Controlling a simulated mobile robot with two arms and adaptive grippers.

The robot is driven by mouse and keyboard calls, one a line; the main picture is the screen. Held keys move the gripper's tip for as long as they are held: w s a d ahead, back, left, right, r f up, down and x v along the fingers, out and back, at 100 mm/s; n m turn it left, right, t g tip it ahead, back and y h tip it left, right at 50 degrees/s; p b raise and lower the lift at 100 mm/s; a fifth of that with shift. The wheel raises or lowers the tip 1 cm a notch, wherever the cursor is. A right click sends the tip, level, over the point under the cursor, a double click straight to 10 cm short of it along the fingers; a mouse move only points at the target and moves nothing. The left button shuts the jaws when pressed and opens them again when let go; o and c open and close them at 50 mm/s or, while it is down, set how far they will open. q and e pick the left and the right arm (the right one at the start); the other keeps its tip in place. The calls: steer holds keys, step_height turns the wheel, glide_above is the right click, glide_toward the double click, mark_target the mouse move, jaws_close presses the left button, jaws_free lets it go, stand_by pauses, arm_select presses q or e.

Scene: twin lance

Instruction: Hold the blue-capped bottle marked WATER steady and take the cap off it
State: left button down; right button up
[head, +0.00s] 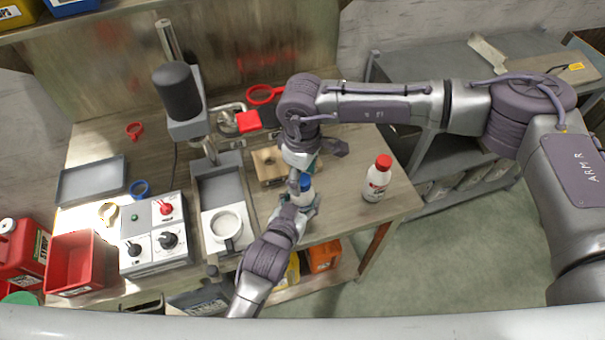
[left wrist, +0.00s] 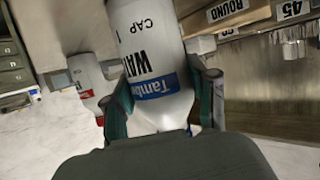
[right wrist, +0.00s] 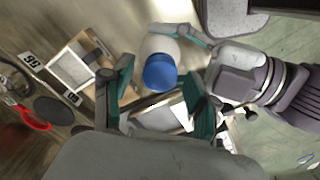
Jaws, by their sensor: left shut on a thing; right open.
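The white bottle with the blue cap (head: 305,184) stands near the table's front edge, partly hidden by my arms. In the left wrist view the bottle (left wrist: 150,50) shows its label, WATER, upside down. My left gripper (left wrist: 160,88) is shut around its body, one finger on each side. In the head view that gripper (head: 298,203) reaches it from the front. My right gripper (right wrist: 165,85) is open and comes from above. In the right wrist view the blue cap (right wrist: 160,73) lies between its fingertips, nearer the left finger, with no clear contact.
A red-capped white bottle (head: 377,182) stands to the right on the table. A wooden block (head: 268,165) is just behind and left of the held bottle. A press (head: 190,110), a control box (head: 153,235) and a red bin (head: 78,265) fill the left side.

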mark_target(302, 179)
arm_select(q)
steer(key=shift+f, duration=0.1)
arm_select(e)
step_height(302, 179, up, 4)
steer(key=shift+r, duration=0.2)
steer(key=m, duration=0.5)
steer(key=shift+a+r, duration=0.1)
steer(key=shift+r, duration=0.05)
steer(key=m, duration=0.6)
steer(key=shift+s+a+r+m, duration=0.1)
steer(key=shift+r+m, duration=0.2)
steer(key=m, duration=0.6)
steer(key=shift+r+m, duration=0.25)
steer(key=shift+m, duration=0.05)
steer(key=m, duration=0.6)
steer(key=shift+r+m, duration=0.3)
steer(key=m, duration=0.4)
steer(key=shift+r, duration=0.15)
steer(key=m, duration=0.4)
steer(key=shift+r+m, duration=0.2)
steer(key=shift+m, duration=0.2)
steer(key=m, duration=0.4)
steer(key=shift+r+m, duration=0.15)
steer(key=shift+m, duration=0.15)
steer(key=m, duration=0.6)
steer(key=shift+d+r, duration=0.15)
steer(key=shift+d, duration=0.05)
steer(key=shift+f, duration=3.95)
